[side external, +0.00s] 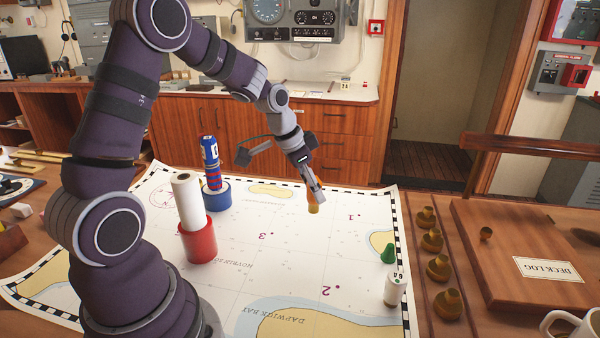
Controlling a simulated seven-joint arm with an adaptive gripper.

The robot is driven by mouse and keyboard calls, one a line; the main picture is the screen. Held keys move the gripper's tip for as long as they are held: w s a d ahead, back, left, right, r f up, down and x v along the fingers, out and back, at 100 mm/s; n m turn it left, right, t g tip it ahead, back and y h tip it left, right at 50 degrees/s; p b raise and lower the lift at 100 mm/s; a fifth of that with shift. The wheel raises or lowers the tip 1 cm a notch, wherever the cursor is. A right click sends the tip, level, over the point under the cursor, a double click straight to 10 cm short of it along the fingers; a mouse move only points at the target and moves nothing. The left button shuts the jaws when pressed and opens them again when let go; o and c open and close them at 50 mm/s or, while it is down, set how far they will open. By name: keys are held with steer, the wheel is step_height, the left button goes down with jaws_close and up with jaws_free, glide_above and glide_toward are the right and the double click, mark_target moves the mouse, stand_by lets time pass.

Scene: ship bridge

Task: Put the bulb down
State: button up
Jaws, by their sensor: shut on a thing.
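My gripper (313,195) points down above the middle-right of the paper chart (290,235). It is shut on a small amber-orange thing, which I take for the bulb (314,208). The fingers cover its upper part, and only its lower end shows clearly. It is too small here to tell its exact shape. I cannot tell whether its lower end touches the chart or hangs just above it.
At left on the chart, a white roll (187,200) stands in a red holder (200,243), near a blue ring (217,197) with a blue-red can (210,162). At right are a green cone (388,254), a white canister (396,290), several brass pieces (432,240) and the deck log (530,240).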

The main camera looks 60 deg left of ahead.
steer(key=d+f+m, duration=0.1)
steer(key=f, duration=0.1)
steer(key=d+f+m+h, duration=0.1)
steer(key=d+f, duration=0.1)
steer(key=f, duration=0.1)
steer(key=d+f+m, duration=0.1)
steer(key=f+m, duration=0.1)
steer(key=f, duration=0.1)
steer(key=shift+s+d+f, duration=0.1)
steer(key=shift+d, duration=0.15)
steer(key=o, duration=0.9)
steer(key=shift+f, duration=0.1)
steer(key=shift+c, duration=0.2)
